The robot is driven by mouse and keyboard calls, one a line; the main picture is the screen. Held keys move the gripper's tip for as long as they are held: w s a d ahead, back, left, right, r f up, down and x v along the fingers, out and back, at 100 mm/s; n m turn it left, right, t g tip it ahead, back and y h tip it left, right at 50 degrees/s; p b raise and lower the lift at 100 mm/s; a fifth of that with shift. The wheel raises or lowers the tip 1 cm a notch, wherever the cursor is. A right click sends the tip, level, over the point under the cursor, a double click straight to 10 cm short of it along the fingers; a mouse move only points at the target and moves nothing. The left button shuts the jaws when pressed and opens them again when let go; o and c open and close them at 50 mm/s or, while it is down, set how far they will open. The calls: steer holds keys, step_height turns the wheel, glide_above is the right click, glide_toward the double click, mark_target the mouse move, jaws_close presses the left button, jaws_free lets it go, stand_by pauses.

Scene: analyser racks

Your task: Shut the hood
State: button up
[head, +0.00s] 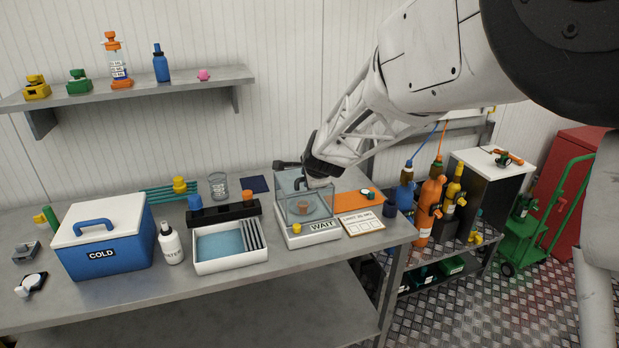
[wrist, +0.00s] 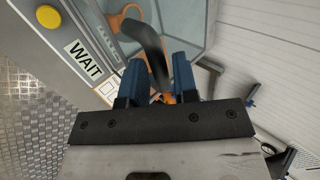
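The clear hood (head: 290,207) stands over the white analyser (head: 307,236) at the right end of the bench, with a small brown cup (head: 303,207) inside. The analyser's panel reads WAIT. A dark curved handle (head: 299,184) shows at the hood, and this handle also shows in the wrist view (wrist: 151,42). My wrist hides part of the hood's far side, so how far open the hood is cannot be told.
A yellow button (head: 297,228) is on the analyser's front. A white card (head: 361,222) and an orange mat (head: 352,202) lie to its right. To the left are a white tray (head: 232,266) and a blue cold box (head: 105,255). Gas bottles (head: 431,205) stand beyond the bench's right end.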

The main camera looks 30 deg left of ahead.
steer(key=v, duration=0.7)
steer(key=shift+s+d+r, duration=0.2)
stand_by(0.4)
steer(key=s+d+r+n+h, duration=0.1)
steer(key=s+d+r+n, duration=0.15)
steer(key=d, duration=0.75)
steer(key=s+d+r+n+g+h, duration=0.1)
steer(key=s+d, duration=0.3)
steer(key=d, duration=0.6)
steer(key=s+d+r+n+h, duration=0.15)
steer(key=s+d, duration=0.25)
steer(key=d, duration=0.7)
steer(key=s+d+f+n+g+h, duration=0.1)
steer(key=s+d+n, duration=0.1)
steer(key=s+d, duration=0.8)
steer(key=s+d+f+n+g+h, duration=0.1)
steer(key=s+d+f+n, duration=0.1)
steer(key=s+d, duration=0.8)
steer(key=s, duration=0.2)
steer(key=shift+s+d+h, duration=0.35)
steer(key=shift+s, duration=0.05)
